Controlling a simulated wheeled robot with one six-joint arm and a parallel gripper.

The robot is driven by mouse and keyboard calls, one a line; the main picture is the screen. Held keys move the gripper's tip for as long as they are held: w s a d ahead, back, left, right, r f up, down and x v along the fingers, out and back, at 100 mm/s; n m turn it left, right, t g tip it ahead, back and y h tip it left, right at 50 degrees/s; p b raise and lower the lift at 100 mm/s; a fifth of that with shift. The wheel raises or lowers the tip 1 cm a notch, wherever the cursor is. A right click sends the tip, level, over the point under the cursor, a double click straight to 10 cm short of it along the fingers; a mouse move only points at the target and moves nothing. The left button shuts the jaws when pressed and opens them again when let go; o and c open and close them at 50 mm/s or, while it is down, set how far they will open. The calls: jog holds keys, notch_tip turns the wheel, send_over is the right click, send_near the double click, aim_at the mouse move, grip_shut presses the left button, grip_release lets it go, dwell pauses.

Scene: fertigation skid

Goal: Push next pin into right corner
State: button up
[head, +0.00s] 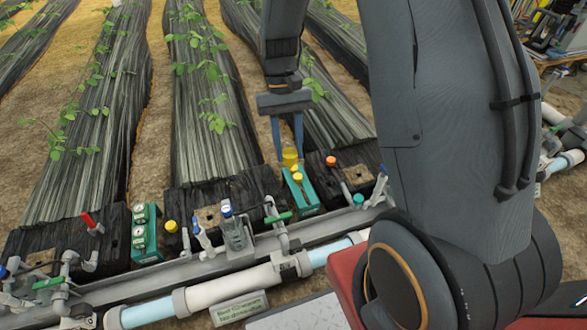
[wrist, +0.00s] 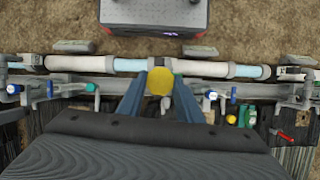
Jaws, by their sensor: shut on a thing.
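My gripper (head: 287,148) points down in the head view, its two blue fingers shut on a yellow round-topped piece (head: 290,157), which looks like a pin's head. In the wrist view, the yellow top (wrist: 159,83) sits between the fingertips (wrist: 160,76). What lies below it is hidden there. In the head view it is just above and behind a green holder (head: 307,195) with yellow tops; I cannot tell whether they touch. An orange-headed pin (head: 331,161) stands in the right dark block (head: 352,158). A yellow-headed pin (head: 171,226) stands at the middle block's left front.
A grey rail with white and light blue pipe (head: 225,289) runs along the front. Valves with green handles (head: 279,217) rise from it. A green gauge unit (head: 145,232) and a red-handled piece (head: 92,223) are at left. Dark film-covered rows with plants lie behind.

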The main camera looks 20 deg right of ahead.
jog(key=w+a+f+m+t+y+b, duration=0.1)
jog(key=w+f+m+t+y+b, duration=0.15)
jog(key=w+f+m+b, duration=0.8)
jog(key=w+a+f+m+t+y+b, duration=0.25)
jog(key=w+f+m, duration=0.45)
jog(key=f, duration=0.8)
jog(key=d+f+m+t+b, duration=0.1)
jog(key=d+f+m+b, duration=0.1)
jog(key=f+b, duration=0.2)
jog(key=w+d+f+m+h+b, duration=0.1)
jog(key=d+f+m+b, duration=0.1)
jog(key=f+b, duration=0.3)
jog(key=d+f+m+t+h+b, duration=0.1)
jog(key=f+m+b, duration=0.3)
jog(key=f, duration=0.5)
jog(key=shift+w+d+f+t+b, duration=0.3)
jog(key=shift+w+d, duration=0.05)
jog(key=shift+d, duration=0.05)
jog(key=shift+f+b, duration=0.6)
jog(key=o, duration=1.1)
jog(key=shift+r, duration=0.15)
notch_tip(320, 180, up, 8)
jog(key=p, duration=0.8)
jog(key=shift+p, duration=0.35)
